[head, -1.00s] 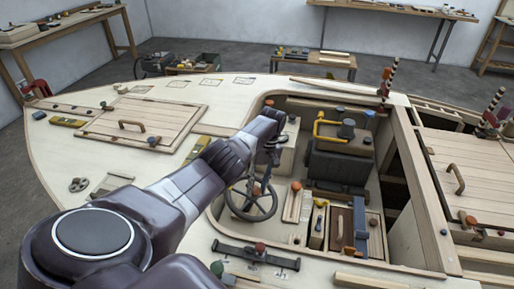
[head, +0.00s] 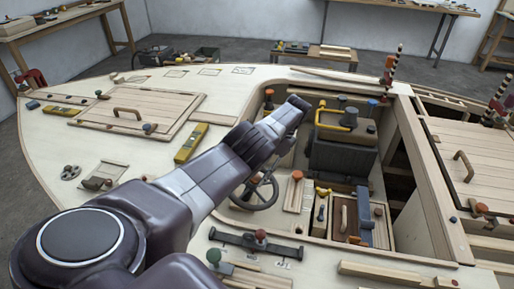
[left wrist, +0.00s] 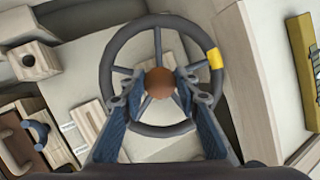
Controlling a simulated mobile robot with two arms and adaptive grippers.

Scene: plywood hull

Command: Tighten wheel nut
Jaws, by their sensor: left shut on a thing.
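The steering wheel (left wrist: 104,78) is dark, with thin spokes and a yellow mark on its rim. A round brown wheel nut (left wrist: 160,83) sits at its hub. In the left wrist view my left gripper (left wrist: 157,98) has its blue-grey fingers on both sides of the nut, closed on it, over the wheel's face. In the head view the wheel (head: 258,207) stands in the cockpit, partly covered by my left arm, whose end hides most of the gripper. My right gripper is not in view.
A yellow bent handle (head: 320,117) stands behind the wheel in the cockpit. A wooden box (head: 346,219) with a blue-handled item lies to the right. A dark bar (head: 240,242) with a red knob lies on the front deck. The hatch (head: 160,105) is on the left deck.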

